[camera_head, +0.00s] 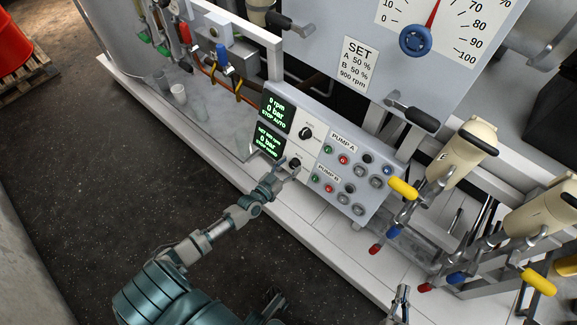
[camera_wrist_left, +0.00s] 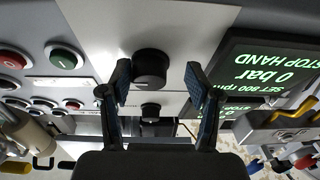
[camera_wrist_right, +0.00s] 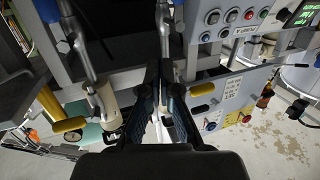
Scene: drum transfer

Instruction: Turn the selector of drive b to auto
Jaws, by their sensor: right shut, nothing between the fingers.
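The control panel (camera_head: 318,185) carries two black selector knobs beside two screens. The upper screen (camera_head: 275,112) reads STOP AUTO and its knob (camera_head: 306,132) is clear. The lower selector knob (camera_head: 295,163) is partly covered by my left gripper (camera_head: 286,166). In the left wrist view, this knob (camera_wrist_left: 151,68) lies between the open fingers of my left gripper (camera_wrist_left: 158,76), with gaps visible on both sides. The screen (camera_wrist_left: 268,75) beside it reads STOP HAND, 0 bar. My right gripper (camera_wrist_right: 166,75) is shut and empty, away from the panel; it shows low in the head view (camera_head: 402,292).
Pump A and Pump B buttons (camera_head: 343,160) fill the panel's right part. Cream valve bodies with coloured handles (camera_head: 463,152) stand on the right, near my right gripper. A gauge with a blue knob (camera_head: 416,40) is above.

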